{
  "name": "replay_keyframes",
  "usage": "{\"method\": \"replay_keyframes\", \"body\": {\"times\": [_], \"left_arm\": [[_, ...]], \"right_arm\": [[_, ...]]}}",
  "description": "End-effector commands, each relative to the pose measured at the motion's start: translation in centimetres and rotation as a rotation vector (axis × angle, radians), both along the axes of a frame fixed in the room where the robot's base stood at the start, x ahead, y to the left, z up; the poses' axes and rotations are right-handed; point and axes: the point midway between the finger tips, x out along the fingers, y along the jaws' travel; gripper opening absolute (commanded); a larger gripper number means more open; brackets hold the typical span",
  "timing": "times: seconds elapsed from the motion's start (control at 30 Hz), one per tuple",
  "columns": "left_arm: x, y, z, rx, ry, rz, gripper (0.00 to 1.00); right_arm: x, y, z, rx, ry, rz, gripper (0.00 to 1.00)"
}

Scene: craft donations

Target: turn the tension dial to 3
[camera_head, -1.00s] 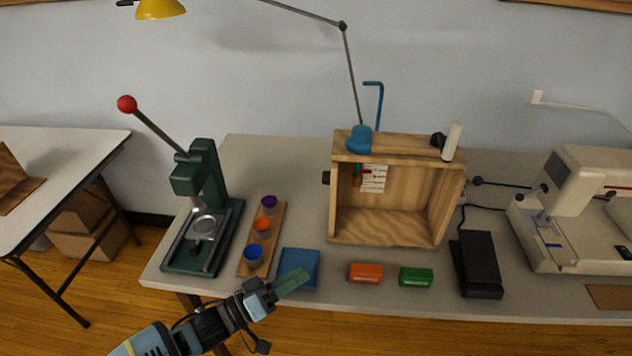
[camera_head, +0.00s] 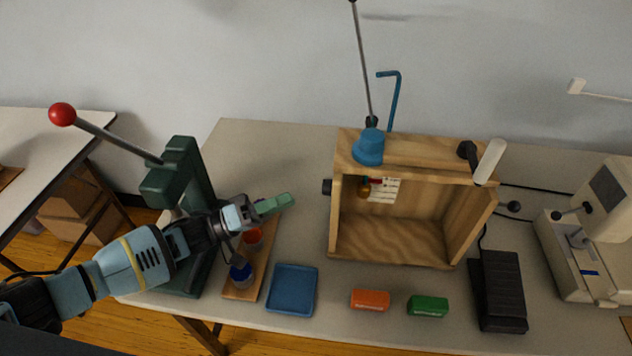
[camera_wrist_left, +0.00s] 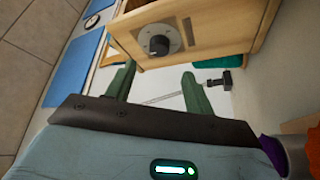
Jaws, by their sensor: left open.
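The black tension dial (camera_head: 326,186) sticks out of the left side of the open wooden box (camera_head: 345,245). In the left wrist view the dial (camera_wrist_left: 158,45) is a dark knob on a round grey plate, set in the box's wooden side. Its marks are too small to read. My left gripper (camera_head: 278,203) is left of the dial and apart from it, above the board of cups. In the left wrist view its two green fingers (camera_wrist_left: 158,88) are spread with nothing between them, and the dial shows beyond them. My right gripper is not in view.
A green press (camera_head: 182,165) with a red-knobbed lever stands left, partly behind my arm. A cup board (camera_head: 240,292), blue tray (camera_head: 292,290), orange block (camera_head: 370,299) and green block (camera_head: 428,305) lie in front. A black pedal (camera_head: 498,285) and sewing machine (camera_head: 595,240) are right.

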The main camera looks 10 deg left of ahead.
Motion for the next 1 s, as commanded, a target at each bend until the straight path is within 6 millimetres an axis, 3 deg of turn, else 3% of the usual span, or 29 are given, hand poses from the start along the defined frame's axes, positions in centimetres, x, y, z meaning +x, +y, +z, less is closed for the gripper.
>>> {"method": "replay_keyframes", "body": {"times": [0.17,0.6,1.0], "left_arm": [[0.5,-1.2,0.4,-0.001,-0.003,-0.001,0.53],[3.0,-6.3,1.6,-0.001,-0.001,0.001,0.53],[3.2,-6.9,1.7,0.000,-0.001,0.001,0.53]], "right_arm": [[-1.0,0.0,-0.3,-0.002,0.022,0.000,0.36],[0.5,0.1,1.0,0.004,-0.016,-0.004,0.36],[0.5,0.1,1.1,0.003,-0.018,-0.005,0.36]]}}
